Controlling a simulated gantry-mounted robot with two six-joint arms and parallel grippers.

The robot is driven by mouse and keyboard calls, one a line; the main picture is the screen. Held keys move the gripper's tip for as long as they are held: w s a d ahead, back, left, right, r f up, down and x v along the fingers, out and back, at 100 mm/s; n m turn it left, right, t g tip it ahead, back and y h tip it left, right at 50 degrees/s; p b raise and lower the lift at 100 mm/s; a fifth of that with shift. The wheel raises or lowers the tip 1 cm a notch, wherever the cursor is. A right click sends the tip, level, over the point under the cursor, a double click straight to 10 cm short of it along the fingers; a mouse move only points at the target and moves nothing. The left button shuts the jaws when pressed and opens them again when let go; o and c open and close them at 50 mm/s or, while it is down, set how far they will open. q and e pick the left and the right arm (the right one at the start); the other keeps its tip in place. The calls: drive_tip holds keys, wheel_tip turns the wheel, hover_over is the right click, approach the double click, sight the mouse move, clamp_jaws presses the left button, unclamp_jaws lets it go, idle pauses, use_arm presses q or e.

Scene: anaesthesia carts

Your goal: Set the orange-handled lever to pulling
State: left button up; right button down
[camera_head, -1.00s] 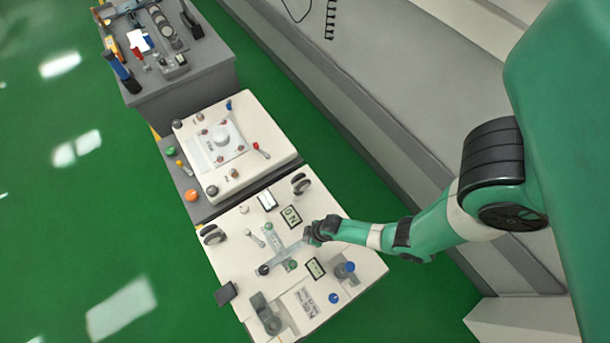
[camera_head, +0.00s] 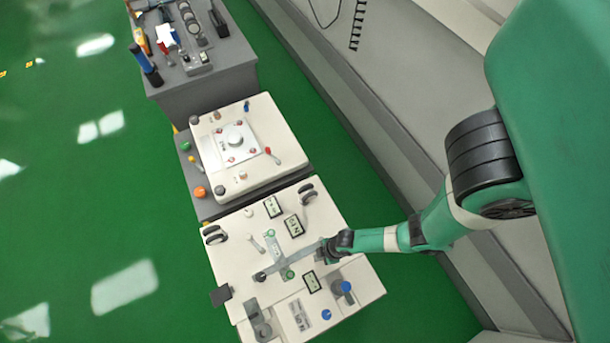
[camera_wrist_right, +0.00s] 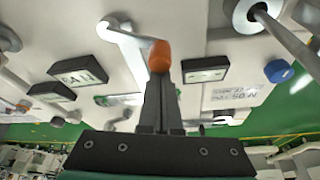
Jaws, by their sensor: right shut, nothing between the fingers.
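The orange-handled lever shows in the right wrist view as a pale grey arm with a rounded orange knob (camera_wrist_right: 159,56) at its end. In the head view its grey arm (camera_head: 290,262) lies across the white panel, and its knob end is hidden by my gripper. My right gripper (camera_wrist_right: 160,105) is shut and empty. Its fingertips are right at the knob, overlapping its lower part in the wrist view; I cannot tell whether they touch it. In the head view the right gripper (camera_head: 328,250) is over the lever's right end. My left gripper is not in view.
Black-framed label plates (camera_head: 293,225) sit near the lever. A blue-topped post (camera_head: 346,286) and a blue button (camera_head: 326,314) are on the panel's lower right. A second white panel (camera_head: 235,170) and a grey cart (camera_head: 200,80) stand beyond. A grey wall runs along the right.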

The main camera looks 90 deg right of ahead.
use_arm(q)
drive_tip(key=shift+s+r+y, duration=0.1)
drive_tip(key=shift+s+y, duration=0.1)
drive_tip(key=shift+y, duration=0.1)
use_arm(e)
drive_tip(key=shift+s, duration=0.5)
drive_tip(key=shift+a, duration=0.1)
drive_tip(key=w, duration=0.1)
drive_tip(key=w+a, duration=0.1)
drive_tip(key=shift+w+a, duration=0.1)
drive_tip(key=shift+w, duration=0.2)
drive_tip(key=shift+w+a+r+p, duration=0.2)
drive_tip(key=shift+w+r+p, duration=0.3)
drive_tip(key=shift+r+p, duration=0.25)
use_arm(q)
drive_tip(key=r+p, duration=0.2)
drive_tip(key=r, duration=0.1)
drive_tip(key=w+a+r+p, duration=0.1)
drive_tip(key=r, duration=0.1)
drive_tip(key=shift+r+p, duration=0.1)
drive_tip(key=shift+p, duration=0.3)
use_arm(e)
drive_tip(key=v, duration=0.8)
drive_tip(key=shift+d+r, duration=0.2)
drive_tip(key=shift+d, duration=0.15)
drive_tip(key=shift+s, duration=0.1)
